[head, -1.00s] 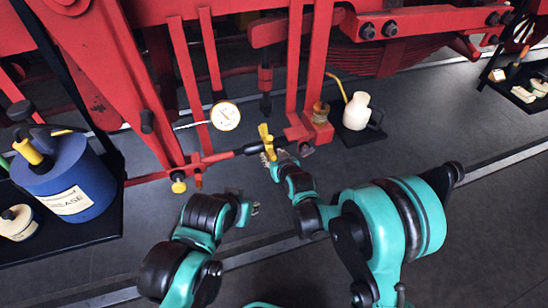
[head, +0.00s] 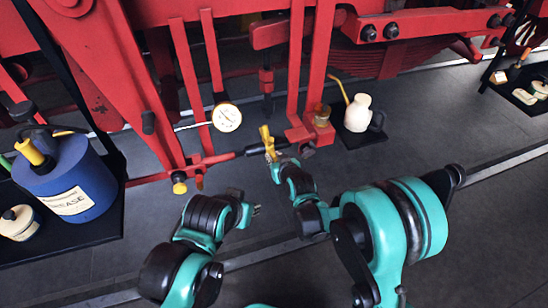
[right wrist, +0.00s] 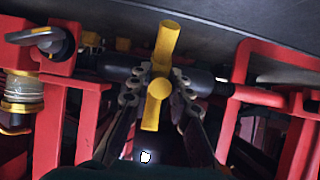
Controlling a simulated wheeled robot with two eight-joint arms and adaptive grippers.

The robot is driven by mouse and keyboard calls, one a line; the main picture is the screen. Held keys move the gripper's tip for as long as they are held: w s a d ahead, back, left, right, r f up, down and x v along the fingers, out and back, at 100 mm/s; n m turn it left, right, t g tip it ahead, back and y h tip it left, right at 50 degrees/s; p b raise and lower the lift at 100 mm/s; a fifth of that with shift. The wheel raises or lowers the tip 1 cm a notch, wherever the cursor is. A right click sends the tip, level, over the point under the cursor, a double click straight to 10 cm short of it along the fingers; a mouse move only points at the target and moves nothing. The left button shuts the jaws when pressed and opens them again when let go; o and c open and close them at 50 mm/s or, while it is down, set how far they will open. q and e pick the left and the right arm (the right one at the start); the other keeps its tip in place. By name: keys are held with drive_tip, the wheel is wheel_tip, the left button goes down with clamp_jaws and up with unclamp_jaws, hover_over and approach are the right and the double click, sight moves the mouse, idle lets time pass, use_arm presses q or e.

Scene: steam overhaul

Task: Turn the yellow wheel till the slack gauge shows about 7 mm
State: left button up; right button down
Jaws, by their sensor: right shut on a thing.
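The yellow wheel (head: 267,141) is a small bar-shaped handle on the dark turnbuckle sleeve (head: 250,150) of the red pull rod. In the right wrist view the yellow wheel (right wrist: 160,68) stands upright across the black sleeve (right wrist: 203,80). My right gripper (head: 274,158) is at the wheel, with a finger on each side of it (right wrist: 161,90), shut on it. The slack gauge (head: 227,117) is a round white dial left of the wheel; its reading is too small to make out. My left gripper (head: 254,211) hangs over the floor, apart from everything; its jaws are too small to judge.
A blue grease drum (head: 68,185) stands on a black mat at the left. A white oil can (head: 358,113) stands on a mat right of the wheel. Red frame bars (head: 322,70) rise close behind. The grey floor (head: 420,115) at the right is mostly clear.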

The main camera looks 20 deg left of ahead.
idle(0.3)
drive_tip(key=shift+s+f+b, duration=0.1)
drive_tip(key=shift+f+b, duration=0.25)
drive_tip(key=shift+b, duration=0.05)
drive_tip(key=shift+f+b, duration=0.4)
drive_tip(key=shift+b, duration=0.1)
drive_tip(key=shift+f, duration=0.15)
drive_tip(key=shift+b, duration=0.35)
